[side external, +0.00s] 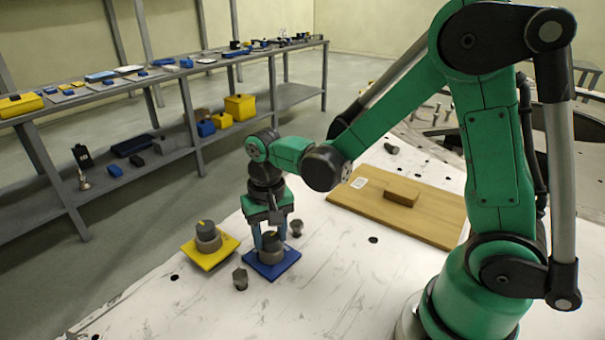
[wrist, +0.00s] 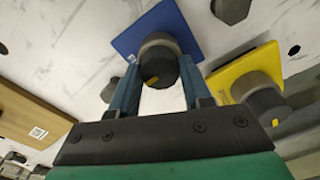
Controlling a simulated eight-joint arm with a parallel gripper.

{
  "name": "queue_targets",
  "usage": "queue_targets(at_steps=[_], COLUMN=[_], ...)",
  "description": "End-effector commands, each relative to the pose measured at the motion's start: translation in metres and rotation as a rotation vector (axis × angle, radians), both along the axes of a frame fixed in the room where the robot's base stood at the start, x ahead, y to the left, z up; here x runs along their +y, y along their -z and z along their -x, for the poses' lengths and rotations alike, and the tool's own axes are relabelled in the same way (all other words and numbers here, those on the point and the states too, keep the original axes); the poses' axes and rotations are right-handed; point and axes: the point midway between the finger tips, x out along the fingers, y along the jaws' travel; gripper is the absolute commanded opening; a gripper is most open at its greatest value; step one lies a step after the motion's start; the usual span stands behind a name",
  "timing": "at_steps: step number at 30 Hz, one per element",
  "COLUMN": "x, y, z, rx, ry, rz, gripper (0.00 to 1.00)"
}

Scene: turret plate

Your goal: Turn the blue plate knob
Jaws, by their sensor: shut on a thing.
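The blue plate (side external: 278,266) lies flat on the white work surface, with a grey base and a dark round knob (side external: 272,243) on it. The knob also shows in the wrist view (wrist: 158,68), with a yellow mark on its top. My gripper (side external: 269,238) points down over the blue plate. Its two blue fingers stand on either side of the knob and are shut on it. The blue plate (wrist: 140,33) also shows beyond the fingers in the wrist view.
A yellow plate (side external: 221,256) with a similar knob (side external: 206,230) stands close by on the left. Dark bolts stand in front (side external: 240,279) and behind right (side external: 296,228). A wooden board (side external: 435,215) with a brown block (side external: 402,196) lies at the right. A cluttered shelf (side external: 165,75) stands behind.

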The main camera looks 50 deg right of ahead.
Motion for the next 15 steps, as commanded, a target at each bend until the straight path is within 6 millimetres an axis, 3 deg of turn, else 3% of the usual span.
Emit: queue_targets(at_steps=[10,11,14,15], x=[0.0001,0.0001,0.0,0.0], y=[0.0,0.0,0.0,0.0], z=[-0.0002,-0.0002,-0.0001,-0.0001], rx=[0.0,0.0,0.0,0.0], ry=[0.0,0.0,0.0,0.0], rz=[-0.001,-0.001,-0.001,-0.001], gripper=[0.0,0.46,0.74,0.76])
